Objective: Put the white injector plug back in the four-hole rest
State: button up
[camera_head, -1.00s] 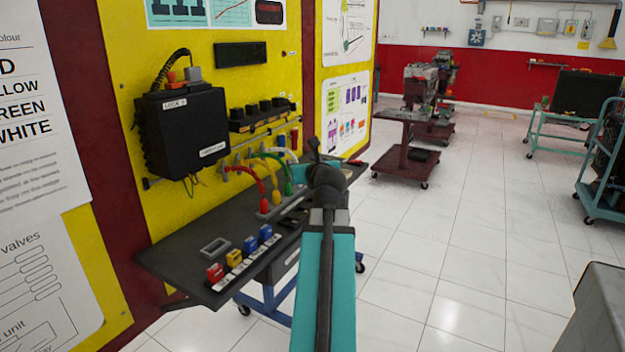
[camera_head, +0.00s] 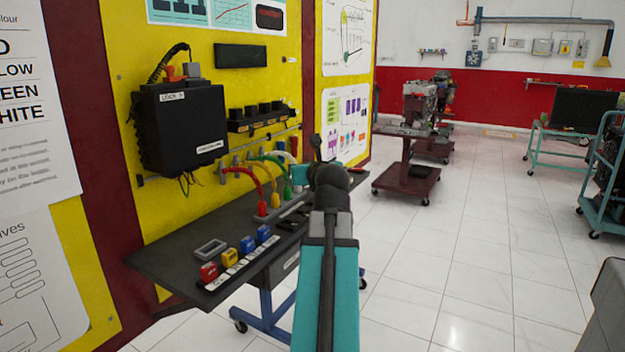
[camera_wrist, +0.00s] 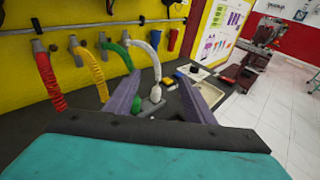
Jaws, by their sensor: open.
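The white hose (camera_wrist: 152,48) curves down from the wall rail in the wrist view. Its pale lower end, the white injector plug (camera_wrist: 155,95), shows between my fingers, low over the bench; I cannot tell whether it is seated in anything. My gripper (camera_wrist: 160,85) is open, its two purple fingers on either side of that end, and I see no contact. In the head view the red plug (camera_head: 262,208) and the yellow and green ones stand in a row at a grey strip, which seems to be the four-hole rest. My arm hides the rest's right part and the white plug there.
The dark bench (camera_head: 165,262) carries a grey frame (camera_head: 210,250) and red, yellow and blue blocks at its front left. The red hose (camera_wrist: 45,75), yellow hose (camera_wrist: 90,70) and green hose (camera_wrist: 118,52) hang close left of my gripper. Open floor lies right.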

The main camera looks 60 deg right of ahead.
jog(key=shift+f, duration=0.15)
jog(key=b+v, duration=0.3)
jog(key=v, duration=0.5)
jog(key=shift+a+r, duration=0.15)
jog(key=shift+r, duration=0.05)
jog(key=shift+s, duration=0.15)
dwell(0.7)
